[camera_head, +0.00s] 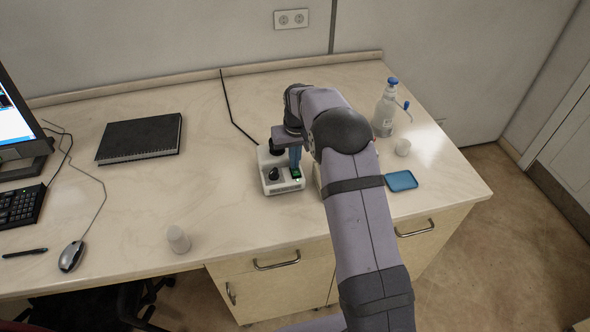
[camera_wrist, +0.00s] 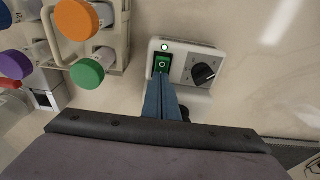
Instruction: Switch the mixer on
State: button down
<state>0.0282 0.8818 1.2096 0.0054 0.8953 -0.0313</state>
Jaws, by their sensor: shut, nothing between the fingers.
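The mixer (camera_head: 280,182) is a small white box on the bench, with a black dial knob (camera_wrist: 203,73) and a green rocker switch (camera_wrist: 162,64) on its front. A small pale green light (camera_wrist: 164,47) shows beside the switch in the wrist view. My gripper (camera_wrist: 160,79) is shut and empty, its blue fingers pointing at the switch. The fingertips are right at the edge of the switch; I cannot tell whether they touch it. In the head view my gripper (camera_head: 295,165) covers part of the mixer.
A rack (camera_wrist: 118,40) with orange, purple and green capped bottles stands beside the mixer; my arm mostly hides it in the head view. A notebook (camera_head: 140,138) lies left.

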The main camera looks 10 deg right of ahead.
notch_tip(320, 180, up, 7)
jog(key=p, duration=0.5)
dwell(0.3)
jog(key=shift+f, duration=0.1)
dwell(0.4)
